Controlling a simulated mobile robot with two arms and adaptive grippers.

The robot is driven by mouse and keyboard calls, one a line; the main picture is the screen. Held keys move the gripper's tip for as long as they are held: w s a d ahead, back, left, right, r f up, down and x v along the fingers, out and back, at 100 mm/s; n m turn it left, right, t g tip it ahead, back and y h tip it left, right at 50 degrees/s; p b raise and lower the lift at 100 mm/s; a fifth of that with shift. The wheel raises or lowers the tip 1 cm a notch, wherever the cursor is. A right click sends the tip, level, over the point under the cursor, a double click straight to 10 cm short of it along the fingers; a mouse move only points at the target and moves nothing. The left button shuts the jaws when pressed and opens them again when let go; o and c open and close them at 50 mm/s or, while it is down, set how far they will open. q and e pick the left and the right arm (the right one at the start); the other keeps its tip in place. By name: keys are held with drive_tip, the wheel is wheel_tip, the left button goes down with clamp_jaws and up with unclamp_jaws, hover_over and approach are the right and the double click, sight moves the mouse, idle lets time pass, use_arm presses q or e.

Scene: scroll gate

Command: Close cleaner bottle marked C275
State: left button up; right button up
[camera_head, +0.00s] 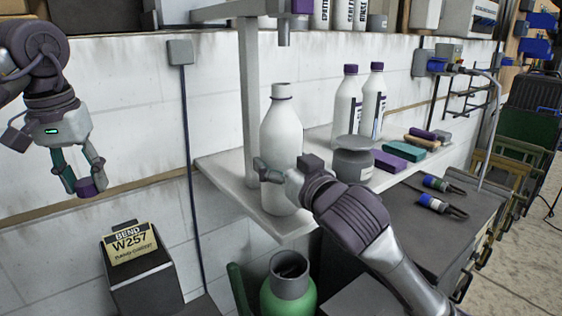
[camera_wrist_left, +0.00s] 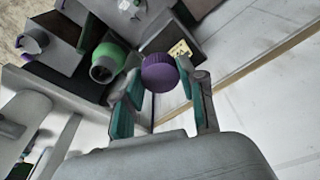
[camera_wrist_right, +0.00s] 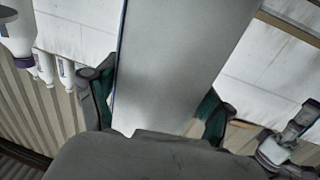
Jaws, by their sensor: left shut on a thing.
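A large white bottle (camera_head: 281,132) stands upright on the shelf, its neck uncapped with a dark ring below it. No C275 marking is readable on it. My left gripper (camera_head: 84,184) is shut on a purple cap (camera_head: 88,188), held in the air well left of the bottle; the cap also shows in the left wrist view (camera_wrist_left: 165,73). My right gripper (camera_head: 285,172) is at the bottle's middle, fingers spread. In the right wrist view, a broad white surface (camera_wrist_right: 180,60) lies between its fingers; contact cannot be told.
A grey jar (camera_head: 353,160) stands right of the bottle, near two purple-capped bottles (camera_head: 346,105). A shelf post (camera_head: 248,100) rises behind the bottle, with a nozzle (camera_head: 284,32) above. A W257 sign (camera_head: 132,243) and a green container (camera_head: 288,300) are below.

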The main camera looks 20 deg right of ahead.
sight(292, 151)
drive_tip(key=shift+r, duration=0.1)
drive_tip(key=c, duration=1)
drive_tip(key=shift+o, duration=0.2)
drive_tip(key=shift+r, duration=0.1)
